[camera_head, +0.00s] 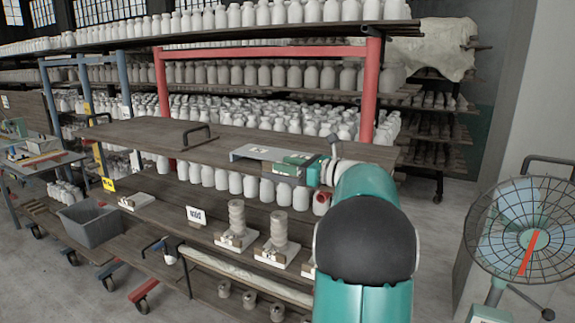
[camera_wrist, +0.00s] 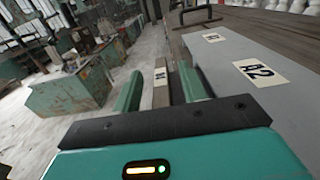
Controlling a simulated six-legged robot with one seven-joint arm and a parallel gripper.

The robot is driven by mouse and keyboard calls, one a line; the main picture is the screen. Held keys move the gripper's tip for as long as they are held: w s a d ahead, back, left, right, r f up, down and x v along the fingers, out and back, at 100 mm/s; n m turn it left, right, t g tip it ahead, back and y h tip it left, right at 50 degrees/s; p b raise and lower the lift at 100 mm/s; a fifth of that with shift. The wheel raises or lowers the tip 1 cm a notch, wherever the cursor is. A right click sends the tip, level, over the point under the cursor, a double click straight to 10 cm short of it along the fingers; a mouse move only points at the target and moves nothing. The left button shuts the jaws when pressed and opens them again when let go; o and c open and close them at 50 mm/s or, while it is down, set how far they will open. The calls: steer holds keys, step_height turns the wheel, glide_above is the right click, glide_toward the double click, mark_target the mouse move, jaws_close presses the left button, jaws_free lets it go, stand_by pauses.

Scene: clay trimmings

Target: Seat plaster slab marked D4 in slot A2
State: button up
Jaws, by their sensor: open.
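My gripper (camera_wrist: 163,88) is open, its two green fingers apart. In the head view my gripper (camera_head: 290,161) is low over the right part of the upper wooden shelf, beside a grey plate (camera_head: 243,152). In the wrist view the plate (camera_wrist: 225,55) lies right of the fingers and carries an A2 label (camera_wrist: 260,72) and a second label farther back. A narrow grey-brown piece (camera_wrist: 161,95) with a small white label shows between the fingers. Its marking is too small to read, and I cannot tell whether it is slab D4. No slab is readable as D4.
The lower shelf holds stacked discs on pale slabs (camera_head: 237,220), a sign (camera_head: 196,215) and a grey bin (camera_head: 91,224). Red posts (camera_head: 372,90) and rows of white jars stand behind. A fan (camera_head: 525,230) stands at right. The upper shelf's left part is mostly clear.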

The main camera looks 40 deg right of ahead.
steer(key=v, duration=1.3)
steer(key=shift+s, duration=0.3)
steer(key=shift+r, duration=0.1)
